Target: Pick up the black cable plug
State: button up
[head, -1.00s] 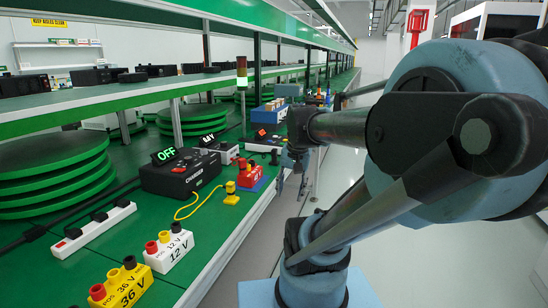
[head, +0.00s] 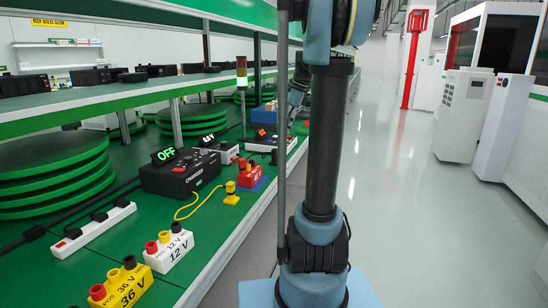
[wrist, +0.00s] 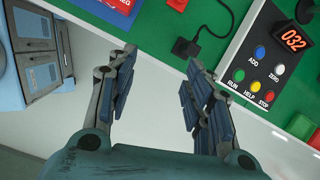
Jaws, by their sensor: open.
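The black cable plug (wrist: 186,47) lies on the green bench top near its white front edge in the wrist view. Its thin black cable runs up and to the right. My gripper (wrist: 158,62) is open and empty, with the plug just beyond the right finger's tip and apart from it. In the head view my gripper is partly hidden by my arm near the bench edge, and I cannot make out this plug there.
A control panel (wrist: 250,66) with coloured buttons and a red 032 display stands right of the plug. A red block (wrist: 118,8) lies upper left. In the head view a black charger (head: 178,175) and yellow plug (head: 231,194) sit on the bench; the aisle (head: 400,190) is clear.

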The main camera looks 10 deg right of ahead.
jog(key=w+d+m, duration=0.2)
jog(key=w+m, duration=0.1)
jog(key=w, duration=0.3)
send_near(274, 151)
jog(key=shift+y, duration=0.3)
jog(key=x, duration=0.2)
jog(key=w+x, duration=0.1)
jog(key=x, duration=0.2)
jog(key=shift+w+d+f, duration=0.1)
jog(key=shift+w+f, duration=0.05)
jog(key=shift+d+x, duration=0.15)
jog(key=shift+x, duration=1.15)
jog(key=shift+d+x, duration=0.2)
jog(key=shift+x, duration=1.1)
jog(key=shift+w+f, duration=0.1)
jog(key=c, duration=1)
